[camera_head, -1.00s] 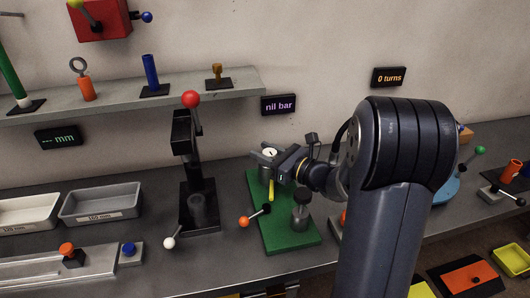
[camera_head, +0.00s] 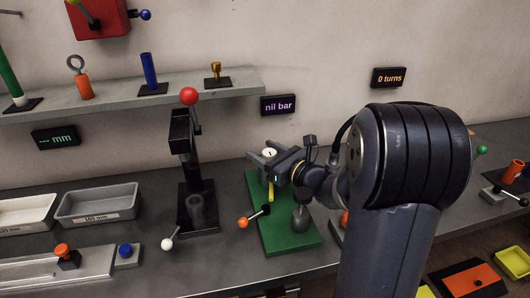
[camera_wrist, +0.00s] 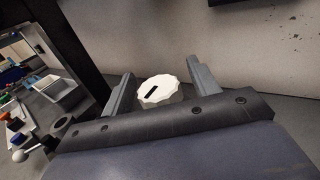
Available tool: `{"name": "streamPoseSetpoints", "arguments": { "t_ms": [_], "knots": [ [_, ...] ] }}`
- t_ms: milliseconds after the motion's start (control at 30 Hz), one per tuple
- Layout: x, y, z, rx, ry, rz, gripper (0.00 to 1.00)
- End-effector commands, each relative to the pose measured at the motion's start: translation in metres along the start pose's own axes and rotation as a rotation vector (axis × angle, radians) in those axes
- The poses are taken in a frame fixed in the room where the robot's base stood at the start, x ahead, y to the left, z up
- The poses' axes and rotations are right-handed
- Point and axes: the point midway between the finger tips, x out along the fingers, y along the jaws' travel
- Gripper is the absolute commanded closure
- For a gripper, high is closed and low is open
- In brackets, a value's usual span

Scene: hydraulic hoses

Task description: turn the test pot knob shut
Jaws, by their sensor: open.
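The test pot knob (camera_wrist: 158,91) is white with a scalloped rim and a dark slot mark on its face. In the wrist view it lies between the two fingers of my gripper (camera_wrist: 160,90), with gaps on both sides. In the head view the knob (camera_head: 269,153) shows as a small pale disc on top of the pot at the back of the green base plate (camera_head: 290,236). My gripper (camera_head: 268,159) is open around it. My gripper partly hides the pot body. A yellow part (camera_head: 271,190) hangs below the gripper.
A black press with a red ball handle (camera_head: 188,96) stands left of the green plate. An orange-knobbed lever (camera_head: 243,223) and a grey cylinder (camera_head: 300,217) are on or beside the plate. Displays read "nil bar" (camera_head: 278,105) and "0 turns" (camera_head: 389,77).

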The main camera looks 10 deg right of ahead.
Motion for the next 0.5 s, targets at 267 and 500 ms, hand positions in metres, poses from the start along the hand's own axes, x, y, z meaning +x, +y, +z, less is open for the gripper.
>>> {"name": "streamPoseSetpoints", "arguments": {
  "t_ms": [267,500],
  "knots": [
    [0.000,0.000,0.016,-0.004,-0.003,0.001,0.43],
    [0.000,0.000,0.064,-0.006,-0.003,0.000,0.43]
  ]
}}
